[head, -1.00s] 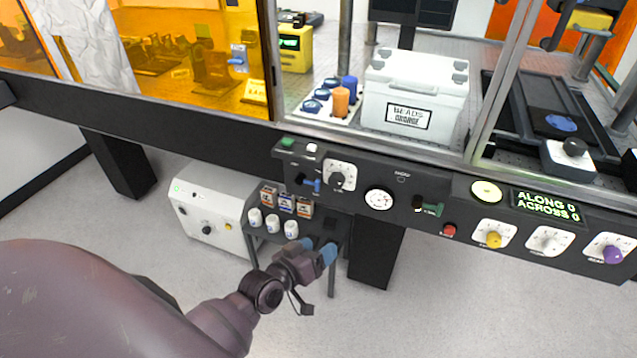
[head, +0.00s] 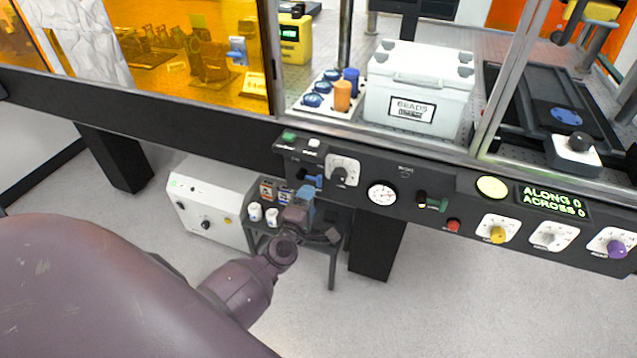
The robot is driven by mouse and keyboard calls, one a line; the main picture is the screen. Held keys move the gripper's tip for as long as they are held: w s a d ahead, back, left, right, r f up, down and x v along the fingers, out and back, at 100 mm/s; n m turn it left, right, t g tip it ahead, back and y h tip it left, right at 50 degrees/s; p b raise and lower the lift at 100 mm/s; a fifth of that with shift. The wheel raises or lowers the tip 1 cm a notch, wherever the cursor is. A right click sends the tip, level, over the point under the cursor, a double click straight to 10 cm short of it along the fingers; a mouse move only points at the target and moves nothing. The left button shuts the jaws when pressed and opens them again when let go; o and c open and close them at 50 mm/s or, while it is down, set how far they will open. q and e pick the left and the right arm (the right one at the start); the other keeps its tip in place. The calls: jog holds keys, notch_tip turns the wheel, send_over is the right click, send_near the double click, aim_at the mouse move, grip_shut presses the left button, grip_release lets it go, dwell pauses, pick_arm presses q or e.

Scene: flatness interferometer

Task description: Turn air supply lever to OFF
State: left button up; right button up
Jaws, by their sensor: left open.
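The front control panel carries a small blue lever (head: 314,180) at its left end, beside a white-plated black knob (head: 342,173). A second lever, green (head: 434,205), sits further right past a round gauge (head: 382,194). The panel labels are too small to read, so I cannot tell for sure which lever is the air supply. My left gripper (head: 304,194), with blue fingertips, is open and just below the blue lever in the picture. Whether it touches the lever cannot be told. My right gripper is out of view.
A low shelf (head: 331,262) with small boxes and white jars (head: 271,217) stands below the panel, partly hidden by my left gripper. A white cabinet (head: 205,205) is left of it. Red button (head: 453,226) and several knobs line the panel's right. Floor in front is clear.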

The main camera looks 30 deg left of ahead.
aim_at(318, 183)
pick_arm(q)
jog(key=x, duration=0.6)
jog(key=shift+w+b, duration=0.25)
jog(key=shift+b, duration=0.1)
jog(key=shift+w+a, duration=0.2)
jog(key=shift+w, duration=0.4)
jog(key=c, duration=0.9)
